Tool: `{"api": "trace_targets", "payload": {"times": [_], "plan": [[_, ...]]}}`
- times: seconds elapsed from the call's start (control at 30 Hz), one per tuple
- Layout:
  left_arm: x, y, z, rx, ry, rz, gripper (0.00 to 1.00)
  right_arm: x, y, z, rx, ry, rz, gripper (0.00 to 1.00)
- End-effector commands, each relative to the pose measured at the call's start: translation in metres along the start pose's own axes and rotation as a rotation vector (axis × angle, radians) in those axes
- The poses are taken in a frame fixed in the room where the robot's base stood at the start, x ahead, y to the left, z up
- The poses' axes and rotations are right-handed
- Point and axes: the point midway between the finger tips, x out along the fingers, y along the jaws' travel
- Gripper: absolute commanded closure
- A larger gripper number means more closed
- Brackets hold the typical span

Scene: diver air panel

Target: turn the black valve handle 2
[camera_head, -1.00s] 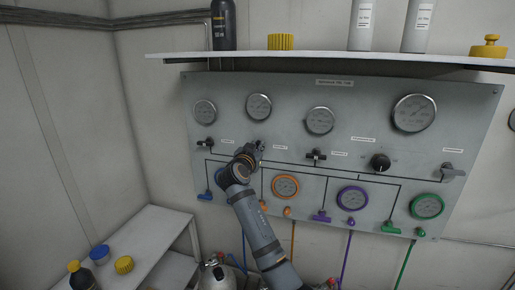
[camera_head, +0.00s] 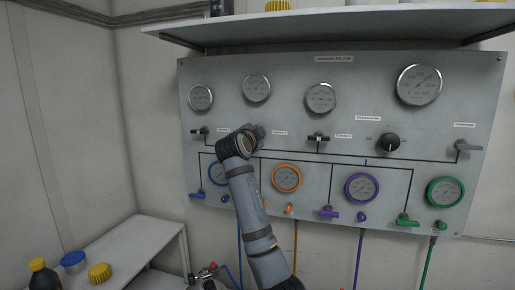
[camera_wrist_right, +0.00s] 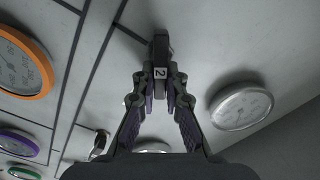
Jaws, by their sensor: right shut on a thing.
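Black valve handle 2 (camera_wrist_right: 161,47) is in the right wrist view, a dark bar with a white "2" label, standing upright in that picture. My right gripper (camera_wrist_right: 162,92) has its fingers closed on the near end of the handle, one on each side. In the head view my right gripper (camera_head: 256,135) is at the panel (camera_head: 350,75), between the first and third black handles, and it covers most of handle 2. My left gripper is not in view.
A similar black handle (camera_head: 200,131) is to the left and another (camera_head: 318,138) to the right. A round black knob (camera_head: 388,143) is further right. Gauges surround them. A shelf (camera_head: 330,28) juts out above. A white table (camera_head: 140,235) stands at lower left.

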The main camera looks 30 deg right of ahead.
Motion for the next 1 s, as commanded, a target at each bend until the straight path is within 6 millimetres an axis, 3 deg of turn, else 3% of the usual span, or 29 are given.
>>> {"api": "trace_targets", "payload": {"times": [0.03,0.1,0.4,1.0], "plan": [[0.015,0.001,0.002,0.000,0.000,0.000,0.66,0.000,0.007,0.004,0.045,0.000,0.000,1.00],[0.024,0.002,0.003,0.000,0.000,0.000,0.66,0.000,0.008,0.004,0.110,0.000,0.001,1.00],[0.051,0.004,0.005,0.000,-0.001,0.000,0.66,0.000,0.010,0.004,0.362,0.000,0.002,1.00],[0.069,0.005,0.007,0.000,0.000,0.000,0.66,0.000,0.011,0.004,0.588,0.000,0.004,1.00]]}}
